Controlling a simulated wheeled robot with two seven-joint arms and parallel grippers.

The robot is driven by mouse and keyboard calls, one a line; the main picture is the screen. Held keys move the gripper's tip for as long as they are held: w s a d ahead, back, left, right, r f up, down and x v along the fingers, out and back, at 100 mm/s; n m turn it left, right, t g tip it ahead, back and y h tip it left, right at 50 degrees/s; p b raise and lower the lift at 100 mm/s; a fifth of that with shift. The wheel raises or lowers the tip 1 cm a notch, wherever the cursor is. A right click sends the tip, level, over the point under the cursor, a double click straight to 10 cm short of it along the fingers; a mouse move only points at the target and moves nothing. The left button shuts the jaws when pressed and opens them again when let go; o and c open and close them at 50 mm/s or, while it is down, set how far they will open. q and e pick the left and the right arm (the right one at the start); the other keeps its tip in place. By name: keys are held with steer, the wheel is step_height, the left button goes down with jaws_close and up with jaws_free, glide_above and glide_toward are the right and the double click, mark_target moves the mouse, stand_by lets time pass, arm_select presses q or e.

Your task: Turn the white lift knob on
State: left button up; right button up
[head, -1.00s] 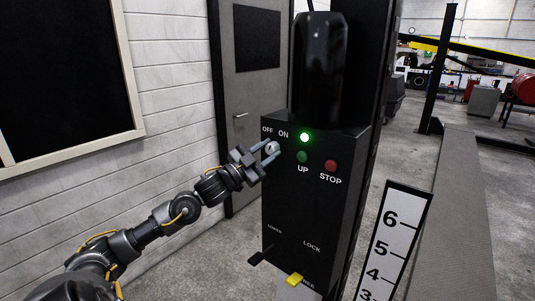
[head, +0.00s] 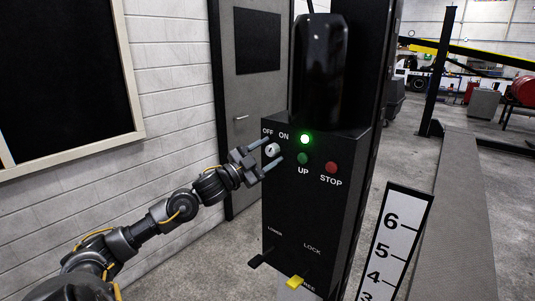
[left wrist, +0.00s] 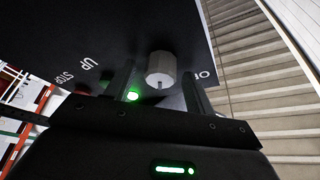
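The white lift knob (head: 272,150) sits on the front of the black control box (head: 300,215), below the OFF and ON labels. A green lamp (head: 304,138) beside it is lit. My left gripper (head: 270,152) is open, with one finger on each side of the knob and gaps between. The left wrist view shows the knob (left wrist: 160,68) between the two spread fingers (left wrist: 158,90), with a small dark mark on its face. I cannot tell exactly which label the mark points to. My right gripper is not in view.
The green UP button (head: 302,157) and red STOP button (head: 331,167) are close to the right of the knob. A black lever (head: 257,259) and yellow lever (head: 295,281) stick out lower down. A numbered board (head: 392,240) stands at the right.

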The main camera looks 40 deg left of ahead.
arm_select(q)
steer(key=shift+s+a+f, duration=0.1)
steer(key=shift+s+f, duration=0.15)
steer(key=shift+s, duration=0.1)
steer(key=b+v, duration=0.4)
steer(key=v, duration=0.6)
steer(key=shift+r, duration=0.15)
stand_by(0.5)
